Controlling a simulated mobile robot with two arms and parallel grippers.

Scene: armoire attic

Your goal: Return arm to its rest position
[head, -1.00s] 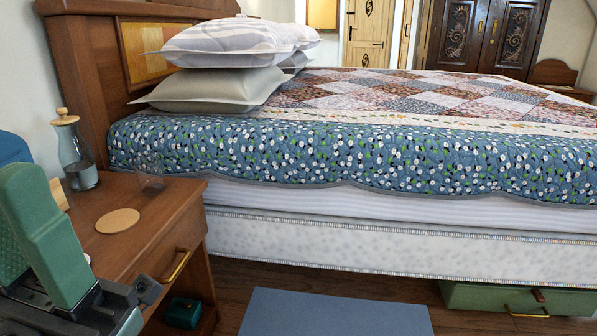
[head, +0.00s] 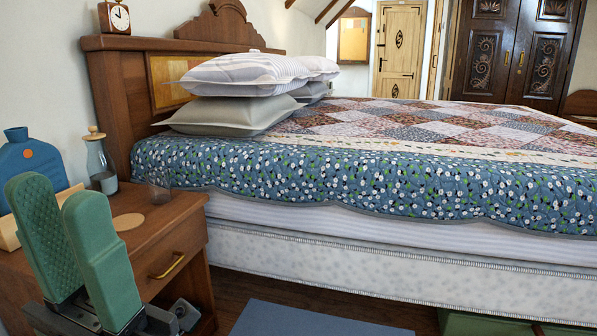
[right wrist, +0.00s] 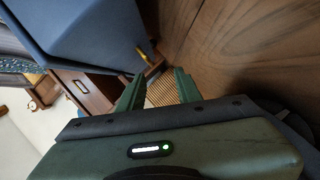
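My left gripper (head: 58,192) shows at the lower left of the head view, its two green fingers pointing up. A gap shows between the fingers, with the textured pad of one visible and nothing held. It is in front of the wooden nightstand (head: 185,240), seen against its top and front. My right gripper (right wrist: 155,85) shows in the right wrist view with its green fingers apart and nothing between them. The right arm is not visible in the head view.
On the nightstand are a blue bottle (head: 28,165), a stoppered glass carafe (head: 101,165), a clear glass (head: 158,190) and a round coaster (head: 128,222). The bed (head: 330,262) fills the middle and right. A blue mat (head: 315,320) lies on the floor.

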